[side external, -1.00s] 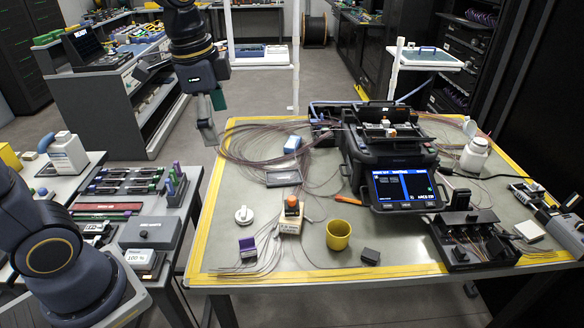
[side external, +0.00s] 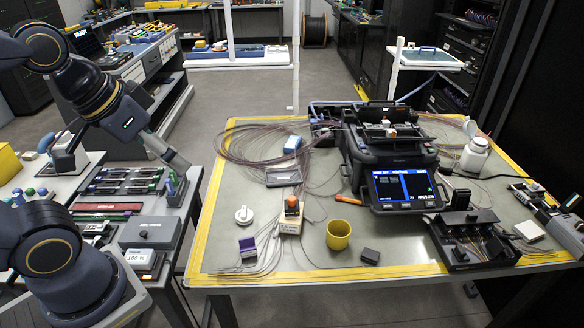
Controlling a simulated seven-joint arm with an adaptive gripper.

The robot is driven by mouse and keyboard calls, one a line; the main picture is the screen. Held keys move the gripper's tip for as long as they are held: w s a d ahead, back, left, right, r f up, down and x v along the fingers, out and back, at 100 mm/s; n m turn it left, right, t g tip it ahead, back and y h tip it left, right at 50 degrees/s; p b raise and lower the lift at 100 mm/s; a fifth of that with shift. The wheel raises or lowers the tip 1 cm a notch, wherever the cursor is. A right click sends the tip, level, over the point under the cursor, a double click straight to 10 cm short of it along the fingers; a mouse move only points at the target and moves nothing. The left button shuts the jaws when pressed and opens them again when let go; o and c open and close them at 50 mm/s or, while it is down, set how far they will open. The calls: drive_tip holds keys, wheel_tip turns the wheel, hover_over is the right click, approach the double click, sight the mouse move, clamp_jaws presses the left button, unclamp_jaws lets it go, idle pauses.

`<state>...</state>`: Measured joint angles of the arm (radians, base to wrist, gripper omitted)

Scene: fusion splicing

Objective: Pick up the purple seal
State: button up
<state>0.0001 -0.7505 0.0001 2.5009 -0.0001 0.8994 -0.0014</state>
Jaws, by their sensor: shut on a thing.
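My gripper (side external: 182,168) is at the left bench, angled down with its fingertips at the top of a small rack (side external: 172,198) of upright pieces. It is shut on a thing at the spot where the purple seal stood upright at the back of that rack. The seal itself is hidden by the fingers, so I cannot see how far in the rack it sits. Grey-blue upright pieces (side external: 170,184) stand just below the fingertips.
Tool trays (side external: 124,180) lie left of the rack, and a grey box (side external: 150,232) stands in front. The yellow-edged table to the right holds a small purple-and-grey box (side external: 247,246), a yellow cup (side external: 338,235) and the splicer (side external: 402,188).

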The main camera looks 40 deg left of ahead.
idle(0.3)
drive_tip(key=m+g, duration=0.2)
drive_tip(key=m, duration=0.4)
hover_over(247, 244)
drive_tip(key=s+d, duration=0.1)
drive_tip(key=d, duration=0.1)
wheel_tip(247, 244, down, 5)
drive_tip(key=f+g, duration=0.1)
drive_tip(key=f, duration=0.7)
drive_tip(key=f+g, duration=0.1)
drive_tip(key=f, duration=0.7)
drive_tip(key=f+g, duration=0.1)
drive_tip(key=f, duration=0.7)
drive_tip(key=shift+w+a+f+g, duration=0.25)
drive_tip(key=shift+w+f+g, duration=0.05)
drive_tip(key=shift+w+f, duration=0.05)
drive_tip(key=shift+s+a+f, duration=0.1)
drive_tip(key=shift+f, duration=1.4)
drive_tip(key=shift+s+a+f, duration=0.1)
drive_tip(key=shift+f, duration=1.4)
drive_tip(key=c, duration=1.2)
